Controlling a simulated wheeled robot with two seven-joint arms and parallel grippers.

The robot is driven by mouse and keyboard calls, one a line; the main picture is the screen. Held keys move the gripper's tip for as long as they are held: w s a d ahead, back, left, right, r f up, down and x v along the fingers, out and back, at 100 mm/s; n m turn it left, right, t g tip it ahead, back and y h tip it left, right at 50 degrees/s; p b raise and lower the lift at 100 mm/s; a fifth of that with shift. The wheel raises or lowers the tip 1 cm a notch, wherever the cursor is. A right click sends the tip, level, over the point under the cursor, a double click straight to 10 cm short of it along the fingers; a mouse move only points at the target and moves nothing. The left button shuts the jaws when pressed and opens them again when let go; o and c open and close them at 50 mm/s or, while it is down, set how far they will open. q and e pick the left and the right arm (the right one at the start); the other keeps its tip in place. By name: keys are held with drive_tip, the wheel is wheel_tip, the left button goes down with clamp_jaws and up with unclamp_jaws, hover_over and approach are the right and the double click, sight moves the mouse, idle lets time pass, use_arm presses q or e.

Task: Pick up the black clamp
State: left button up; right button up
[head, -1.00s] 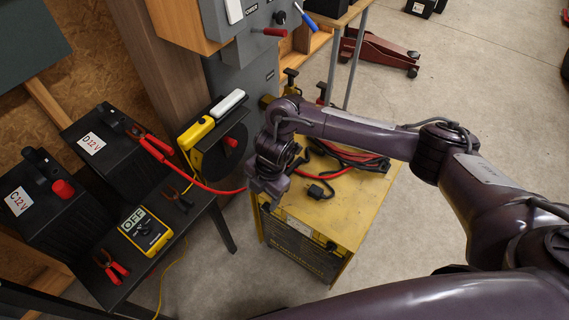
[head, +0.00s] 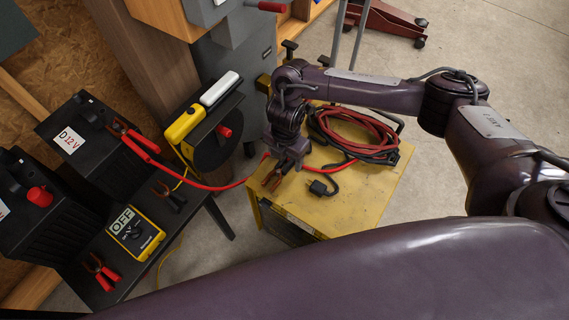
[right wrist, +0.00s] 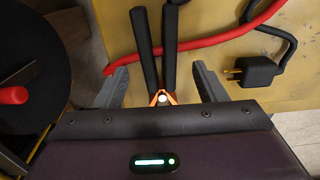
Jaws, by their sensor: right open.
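The black clamp (head: 277,177), with black handles and copper-coloured jaws, lies on the top of the yellow cabinet near its left edge. In the right wrist view its black handles (right wrist: 170,48) point up the picture, and its copper jaws are partly hidden by the gripper body. My right gripper (head: 287,158) is open and empty, just above the clamp. In the right wrist view its grey fingers (right wrist: 162,84) stand on either side of the clamp, with a gap on both sides. My left gripper is not in view.
A red cable (right wrist: 205,62) runs by the clamp's handles. A coiled cable (head: 350,135) and a black plug (head: 322,187) lie on the yellow cabinet (head: 370,195). Left, a shelf bears a multimeter (head: 135,232), a smaller black clip (head: 170,196) and a red clip (head: 102,272).

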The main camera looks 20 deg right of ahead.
drive_tip(key=shift+f, duration=0.5)
drive_tip(key=c, duration=1.2)
drive_tip(key=shift+r, duration=0.1)
